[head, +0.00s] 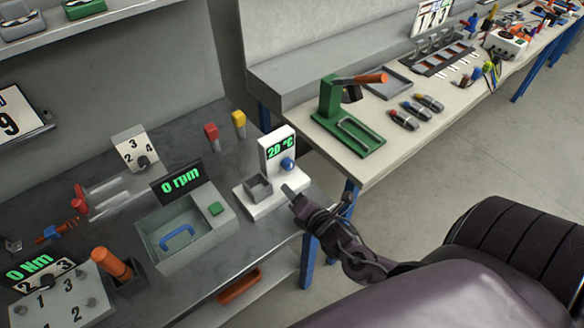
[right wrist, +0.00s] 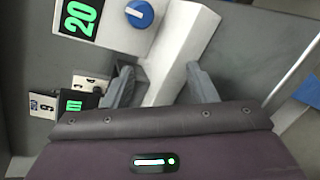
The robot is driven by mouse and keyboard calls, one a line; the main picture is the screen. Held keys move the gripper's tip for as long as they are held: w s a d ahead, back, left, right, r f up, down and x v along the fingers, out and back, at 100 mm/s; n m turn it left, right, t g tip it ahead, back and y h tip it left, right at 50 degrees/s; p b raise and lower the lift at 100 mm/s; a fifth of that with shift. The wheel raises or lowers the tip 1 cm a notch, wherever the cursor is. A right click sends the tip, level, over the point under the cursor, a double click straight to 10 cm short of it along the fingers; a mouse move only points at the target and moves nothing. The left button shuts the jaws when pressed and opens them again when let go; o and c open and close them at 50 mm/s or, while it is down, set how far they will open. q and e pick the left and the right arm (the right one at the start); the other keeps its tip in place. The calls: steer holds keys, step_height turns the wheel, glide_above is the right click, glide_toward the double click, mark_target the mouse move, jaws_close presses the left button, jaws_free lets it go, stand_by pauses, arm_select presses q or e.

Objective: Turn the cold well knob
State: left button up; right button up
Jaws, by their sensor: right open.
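The cold well (head: 276,152) is a white unit with a green "20 °C" display and a small grey well block (head: 258,187) on its base. Its blue round knob (head: 288,164) sits on the front panel below the display. In the right wrist view the blue knob (right wrist: 139,13) shows at the top with a white mark across it. My right gripper (head: 289,191) is just in front of the cold well's base, below the knob and apart from it. In the right wrist view its two fingers (right wrist: 158,82) are spread with nothing between them. My left gripper is not in view.
A grey box with a "0 rpm" display (head: 178,181) and blue handle stands left of the cold well. Red (head: 211,136) and yellow (head: 239,122) pieces stand behind. A green press (head: 345,120) is on the bench to the right. Open floor lies at the right.

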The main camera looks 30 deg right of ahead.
mark_target(291, 167)
steer(key=d+n+t, duration=0.1)
steer(key=n, duration=0.1)
steer(key=d+n+t+y, duration=0.1)
steer(key=n, duration=0.2)
steer(key=d+r+n+t, duration=0.1)
steer(key=d+n, duration=0.1)
steer(key=n, duration=0.1)
steer(key=shift+y, duration=0.3)
steer(key=n, duration=0.2)
steer(key=shift+d+r+n+t+y, duration=0.3)
steer(key=shift+w, duration=0.25)
steer(key=w, duration=0.4)
steer(key=w+p, duration=0.1)
steer(key=w, duration=0.1)
steer(key=shift+a, duration=0.25)
steer(key=shift+w+a, duration=0.1)
steer(key=shift+w, duration=0.45)
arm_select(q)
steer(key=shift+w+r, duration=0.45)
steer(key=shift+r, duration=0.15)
arm_select(e)
steer(key=c, duration=1)
